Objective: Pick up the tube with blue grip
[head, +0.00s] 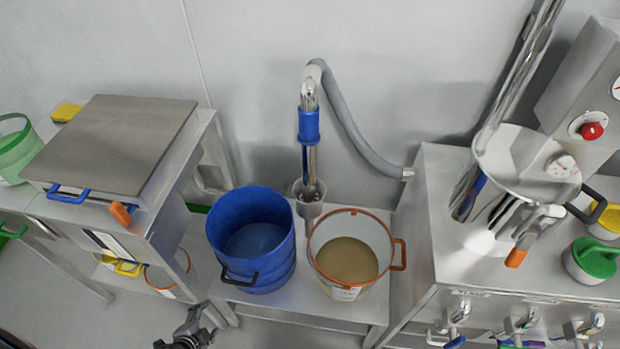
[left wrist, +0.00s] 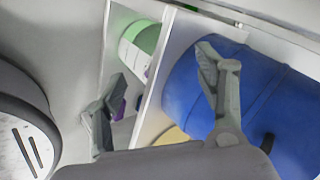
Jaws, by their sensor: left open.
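The metal tube with the blue grip (head: 309,125) stands upright against the wall behind the low bench, a grey hose running from its bent top. Its lower end sits in a small metal holder (head: 309,190) between two buckets. My left gripper (head: 195,322) is low at the bottom edge of the head view, in front of the bench and well apart from the tube. In the left wrist view my left gripper (left wrist: 163,66) is open, its fingers apart and nothing held between them. The tube does not show there. My right gripper is not in view.
A blue bucket (head: 235,275) and a white bucket with an orange rim (head: 388,225) holding tan material stand in front of the tube. The blue bucket also shows in the left wrist view (left wrist: 275,90). A steel cabinet (head: 440,235) stands right, a steel-topped unit (head: 110,140) left.

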